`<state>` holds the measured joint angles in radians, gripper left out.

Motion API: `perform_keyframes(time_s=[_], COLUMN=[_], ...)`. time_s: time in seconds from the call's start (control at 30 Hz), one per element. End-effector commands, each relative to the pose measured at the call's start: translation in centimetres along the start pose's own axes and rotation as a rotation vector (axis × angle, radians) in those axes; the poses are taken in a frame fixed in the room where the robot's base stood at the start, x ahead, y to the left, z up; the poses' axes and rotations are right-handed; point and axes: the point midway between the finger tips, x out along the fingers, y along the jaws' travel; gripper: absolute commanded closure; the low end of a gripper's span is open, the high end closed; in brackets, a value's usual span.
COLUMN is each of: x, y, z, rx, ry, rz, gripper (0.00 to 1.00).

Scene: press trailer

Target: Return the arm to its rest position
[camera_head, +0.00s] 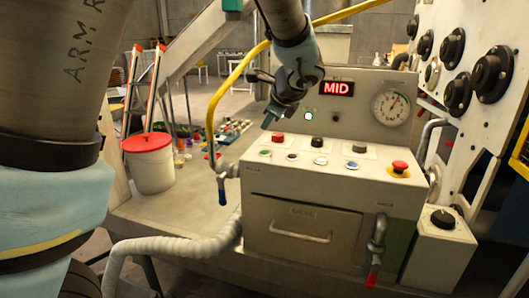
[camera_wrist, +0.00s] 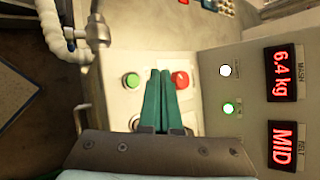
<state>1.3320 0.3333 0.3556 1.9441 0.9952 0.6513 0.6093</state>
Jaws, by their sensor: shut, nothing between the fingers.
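My gripper (camera_head: 268,120) is in the air above the left part of the control panel (camera_head: 345,168). In the wrist view its green fingers (camera_wrist: 159,75) are pressed together and hold nothing. Beyond the fingertips there, the green button (camera_wrist: 132,80) is to the left and the red button (camera_wrist: 180,79) to the right. In the head view my arm reaches down from the top, with its large upper part filling the left side. I cannot tell the exact gap between fingertips and panel.
A display (camera_head: 336,88) reads MID; another (camera_wrist: 281,73) reads 6.4 kg. A red emergency knob (camera_head: 400,167), a gauge (camera_head: 391,107) and a yellow hose (camera_head: 229,88) are nearby. A white bucket with a red lid (camera_head: 149,165) stands left. A panel of black knobs (camera_head: 491,74) rises right.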

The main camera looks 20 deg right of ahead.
Motion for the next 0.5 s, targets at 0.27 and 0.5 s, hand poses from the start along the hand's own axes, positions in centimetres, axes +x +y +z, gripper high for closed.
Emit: perform_keyframes(time_s=[0.27, 0.5], x=[0.1, 3.3], y=[0.2, 7.0], z=[0.2, 5.3], rx=[-0.01, -0.318], ry=[0.0, 0.017], rz=[0.007, 0.183], gripper=[1.0, 1.0])
